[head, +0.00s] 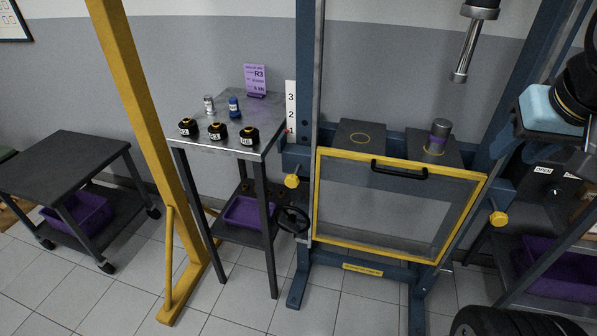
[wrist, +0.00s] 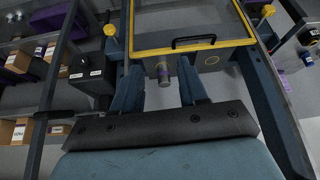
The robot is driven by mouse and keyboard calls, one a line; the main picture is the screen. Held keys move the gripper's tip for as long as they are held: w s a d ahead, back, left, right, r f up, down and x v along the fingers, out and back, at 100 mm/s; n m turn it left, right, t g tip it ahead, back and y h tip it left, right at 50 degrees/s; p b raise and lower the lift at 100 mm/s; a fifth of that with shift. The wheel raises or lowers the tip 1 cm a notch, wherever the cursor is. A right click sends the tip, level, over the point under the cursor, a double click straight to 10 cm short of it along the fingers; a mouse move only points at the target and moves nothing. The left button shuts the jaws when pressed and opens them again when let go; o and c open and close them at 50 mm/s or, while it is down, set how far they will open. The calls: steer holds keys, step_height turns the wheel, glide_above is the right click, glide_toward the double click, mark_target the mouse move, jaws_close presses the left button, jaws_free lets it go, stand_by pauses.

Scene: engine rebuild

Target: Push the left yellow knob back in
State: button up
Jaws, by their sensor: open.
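The left yellow knob (head: 292,181) sits on the left side of the blue press frame (head: 305,75), beside the guard's upper left corner. How far it stands out cannot be told. A second yellow knob (head: 498,218) is on the right side. The wrist view sees the press turned around: the left knob (wrist: 267,10) is at top right, the right knob (wrist: 109,29) at top left. My gripper (wrist: 161,78) is open and empty, two blue fingers apart. Its light-blue housing (head: 540,105) shows at the right of the head view, far from the left knob.
A yellow-framed guard (head: 400,158) with a black handle (head: 399,172) covers the press front. A press ram (head: 468,45) hangs above a grey cylinder (head: 440,133). A yellow post (head: 140,110) and a small table (head: 215,140) with black parts stand left. A handwheel (head: 292,219) is below the left knob.

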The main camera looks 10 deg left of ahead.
steer(key=shift+o, duration=1.4)
steer(key=shift+w+a+f, duration=0.1)
steer(key=shift+w+a, duration=0.05)
steer(key=shift+o, duration=0.7)
steer(key=shift+w+f+n, duration=0.2)
steer(key=shift+f+n, duration=0.05)
steer(key=shift+n, duration=0.05)
steer(key=shift+o, duration=0.5)
steer(key=w+a+f+n+g+h, duration=0.1)
steer(key=w+f+n+g, duration=0.1)
steer(key=w+f+n, duration=0.1)
steer(key=shift+w+f+g, duration=0.4)
steer(key=shift+w+f, duration=0.3)
steer(key=shift+f, duration=0.05)
steer(key=w+a+f+n+g+h, duration=0.1)
steer(key=w+a+f+n+h, duration=0.2)
steer(key=w+f+n, duration=0.2)
steer(key=n+t+y, duration=0.3)
steer(key=n+t, duration=1.3)
steer(key=n, duration=1.2)
glide_toward(291, 184)
steer(key=w, duration=1)
steer(key=shift+w+d+f, duration=0.15)
steer(key=shift+w+d, duration=0.15)
steer(key=shift+w, duration=0.05)
steer(key=shift+c, duration=0.4)
